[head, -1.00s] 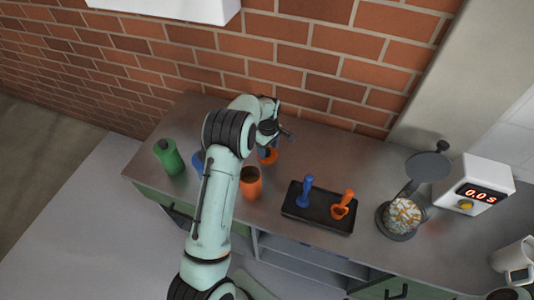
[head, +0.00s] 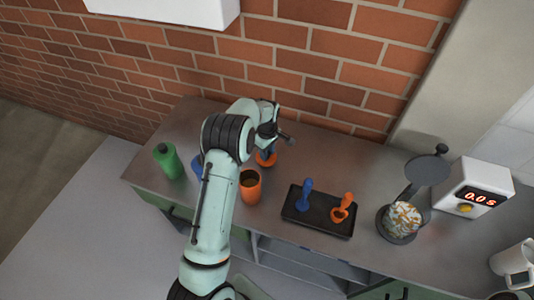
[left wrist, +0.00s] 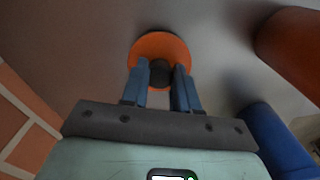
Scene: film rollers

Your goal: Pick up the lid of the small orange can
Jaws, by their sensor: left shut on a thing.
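The orange lid (head: 266,160) is a small round disc behind the open orange can (head: 250,188), near the back of the counter. In the left wrist view the lid (left wrist: 145,46) has a dark knob. My left gripper (left wrist: 161,72) has its blue fingers closed on either side of that knob. In the head view my left gripper (head: 268,148) is above the lid and partly hidden by my own arm. I cannot tell whether the lid touches the counter. The orange can also shows in the left wrist view (left wrist: 292,48), apart from the lid. My right gripper is not in view.
A green lidded bottle (head: 167,161) and a partly hidden blue can (head: 197,166) stand left. A black tray (head: 318,222) holds a blue and an orange tool.

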